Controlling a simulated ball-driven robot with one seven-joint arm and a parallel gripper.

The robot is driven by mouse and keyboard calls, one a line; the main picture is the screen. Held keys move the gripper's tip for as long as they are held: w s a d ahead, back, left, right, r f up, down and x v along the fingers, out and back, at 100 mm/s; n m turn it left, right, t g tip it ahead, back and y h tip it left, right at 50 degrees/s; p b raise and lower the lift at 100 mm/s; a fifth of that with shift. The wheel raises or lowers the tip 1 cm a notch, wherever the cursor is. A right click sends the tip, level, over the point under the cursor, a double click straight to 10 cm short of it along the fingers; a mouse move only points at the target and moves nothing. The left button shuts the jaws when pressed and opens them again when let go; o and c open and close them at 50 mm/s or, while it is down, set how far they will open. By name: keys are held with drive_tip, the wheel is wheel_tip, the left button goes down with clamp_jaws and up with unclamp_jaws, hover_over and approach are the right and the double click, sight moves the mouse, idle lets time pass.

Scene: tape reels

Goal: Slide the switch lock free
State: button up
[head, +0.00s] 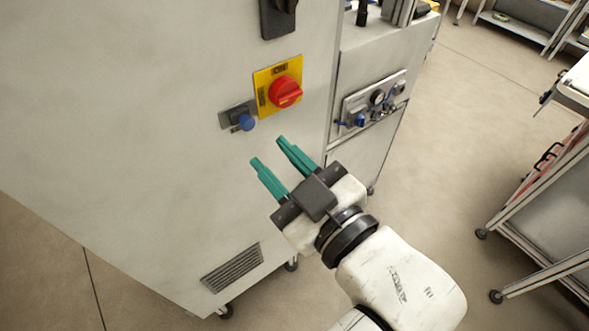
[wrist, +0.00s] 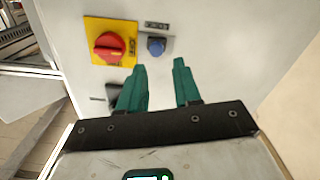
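The switch lock appears to be a blue knob (head: 246,122) on a small grey plate (head: 226,119) on the cabinet front. The knob also shows in the wrist view (wrist: 156,46), just beyond the fingertips. Beside it is a red rotary switch (head: 286,92) on a yellow plate (head: 263,78); the red switch also shows in the wrist view (wrist: 108,46). My gripper (head: 268,151) has green fingers, spread apart and empty. It is below and to the right of the blue knob in the head view, apart from it. In the wrist view the gripper (wrist: 159,66) points towards the knob.
The pale cabinet (head: 130,130) fills the left. A dark fitting (head: 278,18) sits above the switch. A panel with knobs and blue handles (head: 372,105) is on the adjoining unit at right. A wheeled cart (head: 545,200) stands at far right, with open floor between.

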drive_tip(key=shift+p+v, duration=1.75)
drive_tip(key=shift+p, duration=0.05)
drive_tip(key=s+d+f+m+g+h+b, duration=0.1)
drive_tip(key=d+f+m+g+h, duration=0.25)
drive_tip(key=d+f, duration=0.5)
drive_tip(key=d+f+m+g+h, duration=0.2)
drive_tip(key=d+f+h, duration=0.3)
drive_tip(key=f, duration=0.6)
drive_tip(key=s+d+f+m+g+h, duration=0.1)
drive_tip(key=s+d+f+m+g, duration=0.1)
drive_tip(key=s+d+f+g, duration=0.2)
drive_tip(key=s+d+f+m+g, duration=0.3)
drive_tip(key=s+d+f, duration=0.5)
drive_tip(key=s, duration=0.4)
drive_tip(key=shift+d+m+g+h+b, duration=0.25)
drive_tip(key=shift+m+g+h+b, duration=0.15)
drive_tip(key=shift+g, duration=0.35)
